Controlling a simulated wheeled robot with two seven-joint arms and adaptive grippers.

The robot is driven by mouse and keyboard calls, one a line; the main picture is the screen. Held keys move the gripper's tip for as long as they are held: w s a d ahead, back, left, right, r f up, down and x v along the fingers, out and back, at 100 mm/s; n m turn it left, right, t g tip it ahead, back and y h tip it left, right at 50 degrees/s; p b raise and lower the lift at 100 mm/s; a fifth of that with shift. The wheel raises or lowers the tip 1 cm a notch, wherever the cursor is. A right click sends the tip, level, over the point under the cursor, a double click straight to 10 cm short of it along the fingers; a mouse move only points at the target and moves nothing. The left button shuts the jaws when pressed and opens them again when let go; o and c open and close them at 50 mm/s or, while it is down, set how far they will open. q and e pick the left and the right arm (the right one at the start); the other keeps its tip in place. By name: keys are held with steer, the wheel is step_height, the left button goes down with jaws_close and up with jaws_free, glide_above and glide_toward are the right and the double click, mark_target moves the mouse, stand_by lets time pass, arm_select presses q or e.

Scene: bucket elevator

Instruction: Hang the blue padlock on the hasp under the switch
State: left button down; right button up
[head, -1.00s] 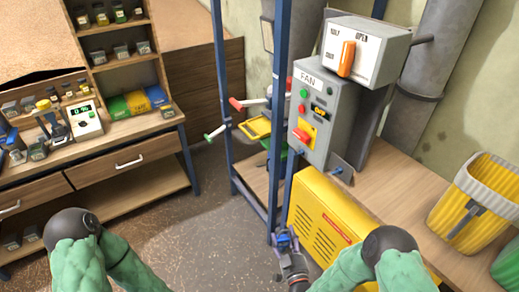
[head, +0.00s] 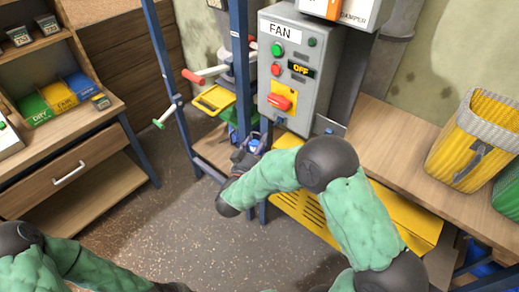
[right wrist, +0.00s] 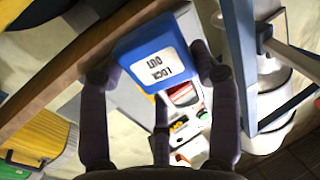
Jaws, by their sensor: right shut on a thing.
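The blue padlock (right wrist: 160,55) has a white LOCK OUT label and sits between the fingers of my right gripper (right wrist: 158,78), which is shut on it. Its shackle cannot be made out. In the head view my right gripper (head: 243,161) is in front of and below the grey FAN box (head: 318,62), to the lower left of its red-orange switch (head: 281,98). A small fitting (head: 279,121) under the switch looks like the hasp; its shape is too small to tell. The gripper is apart from it. My left arm shows at bottom left, its gripper out of view.
A blue post (head: 241,70) stands close left of the FAN box. A crank with a green handle (head: 160,122) is further left. A yellow cabinet (head: 415,225) is under the box, below a wooden bench (head: 400,140) with a yellow bin (head: 470,140). The floor at centre left is clear.

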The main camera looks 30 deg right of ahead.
steer(key=shift+s+r+m+g+h+b, duration=0.4)
steer(key=shift+s+r+m+g+h, duration=0.1)
steer(key=shift+m+g+h, duration=0.3)
steer(key=x, duration=0.1)
steer(key=b+x, duration=0.1)
steer(key=x, duration=0.1)
steer(key=s+x, duration=0.1)
steer(key=x, duration=0.1)
steer(key=shift+w+d+b, duration=0.1)
steer(key=shift+d+b, duration=0.2)
steer(key=shift+d, duration=0.25)
steer(key=shift+d, duration=0.1)
stand_by(0.5)
steer(key=shift+s+d+p+x, duration=0.1)
steer(key=shift+s+p+x, duration=0.05)
steer(key=shift+x, duration=0.7)
steer(key=shift+s+d+p+x, duration=0.1)
steer(key=shift+s+p+x, duration=0.05)
steer(key=shift+x, duration=0.7)
steer(key=shift+f+b, duration=0.45)
steer(key=shift+f, duration=0.35)
